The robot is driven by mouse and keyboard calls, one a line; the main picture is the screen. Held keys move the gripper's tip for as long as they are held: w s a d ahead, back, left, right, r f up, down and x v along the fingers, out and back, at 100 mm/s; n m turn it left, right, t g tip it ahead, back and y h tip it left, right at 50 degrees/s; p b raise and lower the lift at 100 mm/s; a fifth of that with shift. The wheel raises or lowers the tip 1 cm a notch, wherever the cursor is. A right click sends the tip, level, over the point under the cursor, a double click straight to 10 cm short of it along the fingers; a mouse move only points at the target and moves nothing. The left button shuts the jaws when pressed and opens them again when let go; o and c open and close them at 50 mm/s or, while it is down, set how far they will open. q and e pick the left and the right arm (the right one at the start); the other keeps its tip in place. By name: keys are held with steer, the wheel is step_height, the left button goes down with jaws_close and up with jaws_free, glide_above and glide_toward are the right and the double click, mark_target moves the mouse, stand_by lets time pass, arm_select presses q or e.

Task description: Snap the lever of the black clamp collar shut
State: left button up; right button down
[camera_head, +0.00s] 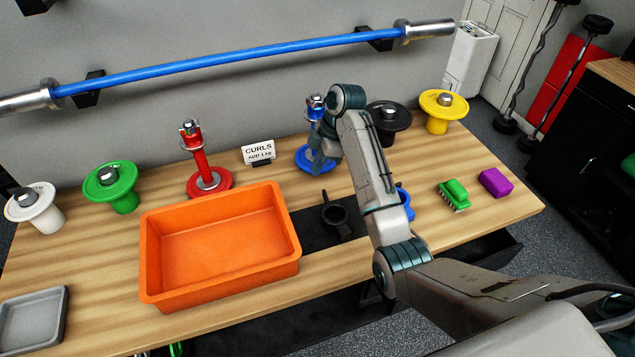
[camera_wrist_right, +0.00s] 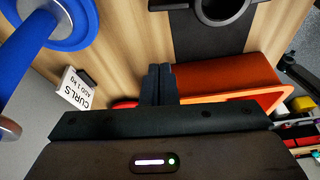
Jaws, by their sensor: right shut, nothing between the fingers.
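The black clamp collar (camera_head: 338,220) sits on a black mat on the wooden bench, right of the orange tray. A narrow dark part, perhaps its lever, sticks out from its far side. In the right wrist view the collar's ring (camera_wrist_right: 247,12) is cut off by the top edge. A dark piece at its left, perhaps the lever (camera_wrist_right: 168,4), is also cut off, so its angle is unclear. My right gripper (camera_head: 318,166) is shut and empty, beyond the collar and apart from it. Its closed fingers (camera_wrist_right: 158,84) show in the wrist view. My left gripper is out of view.
The orange tray (camera_head: 150,250) stands left of the collar. A blue post stand (camera_head: 308,160) is close to my right gripper. A blue object (camera_head: 405,203) is partly behind my arm. A CURLS sign (camera_head: 258,152) stands behind.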

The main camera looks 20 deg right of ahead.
mark_target(326, 199)
steer(key=p+x, duration=0.1)
steer(key=x, duration=0.2)
steer(key=p+x, duration=0.1)
steer(key=x, duration=0.2)
steer(key=p+x, duration=0.1)
steer(key=x, duration=0.3)
steer(key=shift+s+a, duration=0.1)
steer(key=shift+s, duration=0.2)
steer(key=d+p, duration=0.2)
steer(key=d, duration=0.1)
steer(key=shift+r, duration=0.15)
steer(key=shift+s+d, duration=0.1)
steer(key=shift+d, duration=0.6)
steer(key=shift+a, duration=0.15)
steer(key=shift+f, duration=0.25)
